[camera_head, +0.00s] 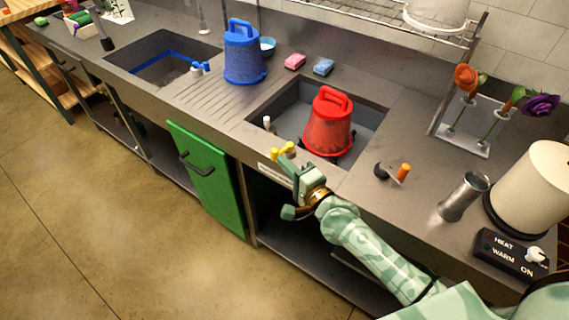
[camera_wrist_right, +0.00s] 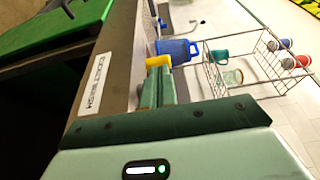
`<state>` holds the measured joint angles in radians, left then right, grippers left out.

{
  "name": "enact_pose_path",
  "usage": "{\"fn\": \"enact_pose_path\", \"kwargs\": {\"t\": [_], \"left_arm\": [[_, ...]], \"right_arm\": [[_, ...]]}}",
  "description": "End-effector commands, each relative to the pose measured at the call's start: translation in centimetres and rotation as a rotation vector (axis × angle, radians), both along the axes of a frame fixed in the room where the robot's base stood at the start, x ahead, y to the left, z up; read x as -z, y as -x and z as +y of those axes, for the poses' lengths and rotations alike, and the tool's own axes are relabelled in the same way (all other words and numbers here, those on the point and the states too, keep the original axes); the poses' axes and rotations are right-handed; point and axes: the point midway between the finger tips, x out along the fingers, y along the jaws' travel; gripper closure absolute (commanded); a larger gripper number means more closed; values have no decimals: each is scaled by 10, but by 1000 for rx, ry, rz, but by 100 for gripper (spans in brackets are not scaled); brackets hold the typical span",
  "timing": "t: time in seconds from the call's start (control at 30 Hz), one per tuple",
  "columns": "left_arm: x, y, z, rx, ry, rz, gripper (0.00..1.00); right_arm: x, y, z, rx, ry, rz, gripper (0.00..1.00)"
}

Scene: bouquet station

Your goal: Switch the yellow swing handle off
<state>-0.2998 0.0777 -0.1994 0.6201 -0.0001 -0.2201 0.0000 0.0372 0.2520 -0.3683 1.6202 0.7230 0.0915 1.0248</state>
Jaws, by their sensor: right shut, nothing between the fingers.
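The yellow swing handle (camera_head: 284,149) is at the front edge of the counter, by the near side of the right sink. In the right wrist view the yellow handle (camera_wrist_right: 158,62) shows just past my fingertips. My right gripper (camera_head: 288,163) is shut and empty, with its green fingers right at the handle. The closed fingers (camera_wrist_right: 157,84) also show in the wrist view. They look to be against the handle, but I cannot tell whether they touch. The fingers hide part of the handle's base. My left gripper is not in view.
A red watering can (camera_head: 328,125) stands in the right sink (camera_head: 372,118). A blue can (camera_head: 243,55) stands on the drainboard to the left. A green cabinet door (camera_head: 208,180) hangs below the counter. An orange-handled tool (camera_head: 403,172) lies to the right.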

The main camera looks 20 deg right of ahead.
Motion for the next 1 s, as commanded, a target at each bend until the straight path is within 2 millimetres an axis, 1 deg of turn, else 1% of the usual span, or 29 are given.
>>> {"fn": "enact_pose_path", "kwargs": {"t": [0.13,0.57,0.77,1.0], "left_arm": [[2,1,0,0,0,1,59],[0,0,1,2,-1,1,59],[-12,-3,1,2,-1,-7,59],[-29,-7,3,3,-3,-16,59]], "right_arm": [[0,-7,2,1,-1,0,100],[-1,-8,3,7,-1,-1,100],[-5,-8,3,58,-6,-3,100],[-5,-10,5,167,-8,-4,100]]}}
